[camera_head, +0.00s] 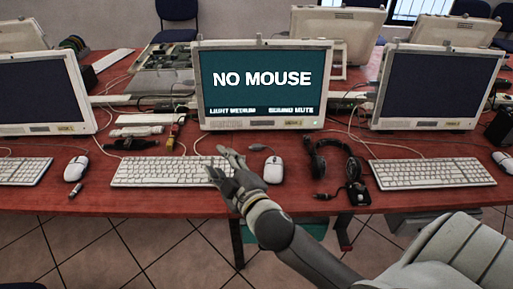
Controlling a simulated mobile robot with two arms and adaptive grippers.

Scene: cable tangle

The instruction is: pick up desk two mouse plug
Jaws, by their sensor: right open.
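The middle monitor (264,86) shows "NO MOUSE". In front of it a white mouse (273,170) lies on the red desk, right of a white keyboard (172,171). A small dark plug-like piece (257,147) lies just behind this mouse, and a thin cable runs near it. My right gripper (217,160) reaches in from the lower right, with its fingers spread and empty. It is over the right end of the keyboard, left of the mouse and the plug-like piece. Another small plug (75,191) lies by the left mouse (76,168). My left gripper is out of view.
Headphones (333,158) and a dark device (357,194) lie right of the middle mouse. Monitors stand left (43,92) and right (430,88), with a keyboard (431,173) before the right one. Loose cables and an open circuit case (163,70) clutter the back left.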

